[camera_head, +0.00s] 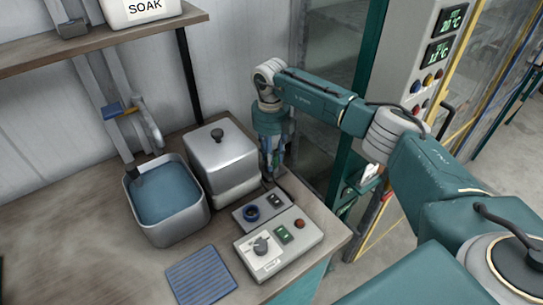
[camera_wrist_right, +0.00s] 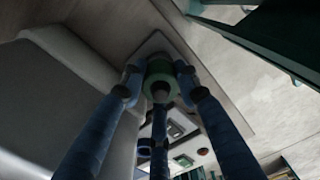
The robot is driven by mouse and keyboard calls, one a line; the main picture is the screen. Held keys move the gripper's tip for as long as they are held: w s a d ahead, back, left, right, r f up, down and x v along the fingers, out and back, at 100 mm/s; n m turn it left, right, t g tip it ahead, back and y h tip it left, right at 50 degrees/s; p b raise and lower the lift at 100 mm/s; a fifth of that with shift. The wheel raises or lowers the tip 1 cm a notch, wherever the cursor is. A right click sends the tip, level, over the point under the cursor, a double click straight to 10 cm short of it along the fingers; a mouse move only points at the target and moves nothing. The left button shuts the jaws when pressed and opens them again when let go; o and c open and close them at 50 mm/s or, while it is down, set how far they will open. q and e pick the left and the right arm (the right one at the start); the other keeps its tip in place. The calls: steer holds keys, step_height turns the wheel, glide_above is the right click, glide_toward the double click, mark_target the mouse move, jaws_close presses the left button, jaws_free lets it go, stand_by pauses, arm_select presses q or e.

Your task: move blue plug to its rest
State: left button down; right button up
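A round dark-blue piece (camera_head: 251,213), perhaps the blue plug, sits on the left side of the small grey panel (camera_head: 240,222). A blue patch also shows low in the right wrist view (camera_wrist_right: 146,157), partly behind the fingers. My right gripper (camera_head: 272,170) points down at the back right of the table, beside the metal box. In the right wrist view its fingertips (camera_wrist_right: 160,80) press around a round green piece (camera_wrist_right: 160,66), above or on a pale plate (camera_wrist_right: 153,45). The gripper hides most of this spot in the head view. My left gripper is out of view.
A lidded metal box (camera_head: 221,165) stands close left of my right gripper. A water-filled basin (camera_head: 203,212) is further left. A grey control box (camera_head: 300,246) with knob and buttons and a blue ribbed mat (camera_head: 201,275) lie in front. The left table is clear.

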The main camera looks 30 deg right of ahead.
steer(key=o, duration=0.4)
steer(key=shift+r, duration=0.15)
step_height(320, 180, up, 12)
steer(key=shift+w+f, duration=0.1)
stand_by(0.6)
